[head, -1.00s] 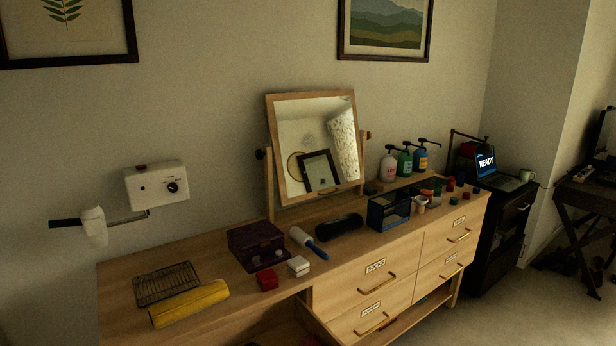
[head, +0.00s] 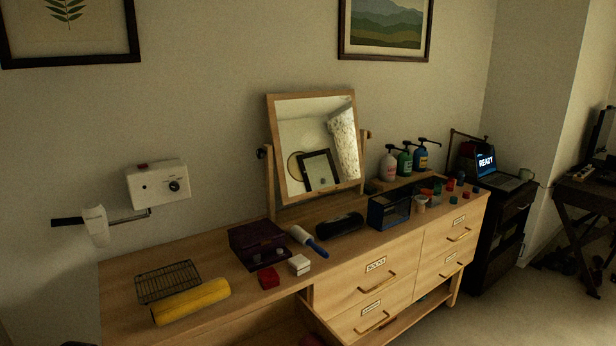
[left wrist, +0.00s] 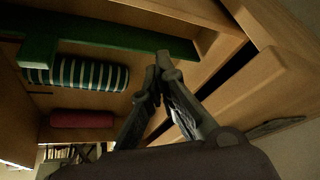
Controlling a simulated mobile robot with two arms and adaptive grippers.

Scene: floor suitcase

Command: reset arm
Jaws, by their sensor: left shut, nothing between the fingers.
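My left gripper (left wrist: 160,68) shows only in the left wrist view. Its two dark fingers come together at the tips, with nothing between them. It is in front of wooden furniture holding a green thing (left wrist: 120,32), a green-and-white striped roll (left wrist: 90,74) and a red roll (left wrist: 82,119). I cannot tell how far the fingertips are from the wood. Neither gripper shows in the head view, and my right gripper is in no view.
A wooden dresser (head: 340,292) carries a tilting mirror (head: 318,140), wire rack (head: 167,281), yellow roll (head: 191,301), purple box (head: 258,243), lint roller (head: 308,241) and several pump bottles. A white wall device (head: 158,184) hangs at left. Floor is clear at front right.

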